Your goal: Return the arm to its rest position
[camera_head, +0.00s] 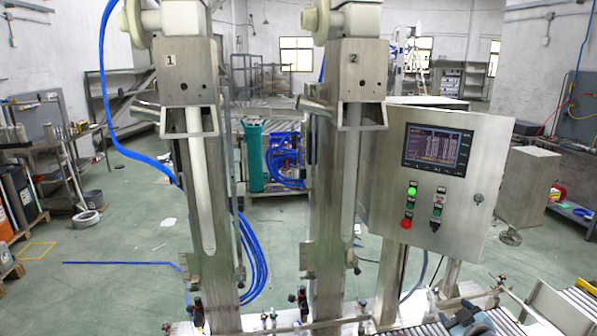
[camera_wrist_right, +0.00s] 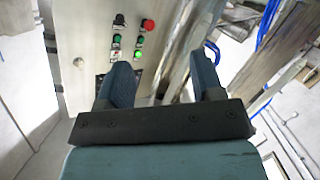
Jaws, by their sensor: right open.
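My right gripper (camera_head: 462,314) shows small and blue-grey at the lower right of the head view, below the control box. In the wrist view, its two blue-grey fingers (camera_wrist_right: 160,64) stand well apart with nothing held between them. The steel control box (camera_head: 437,178) has a lit screen (camera_head: 437,147), a green button (camera_head: 412,190) and a red button (camera_head: 406,223). The wrist view shows the box upside down, with its red button (camera_wrist_right: 148,25) beyond the fingers and a visible gap. My left gripper is out of view.
Two steel lance columns, marked 1 (camera_head: 187,72) and 2 (camera_head: 361,72), stand left of the control box. Roller conveyors (camera_head: 578,302) lie at the lower right. Blue hoses (camera_head: 252,262) hang by the first column. Green floor (camera_head: 120,235) is open at the left.

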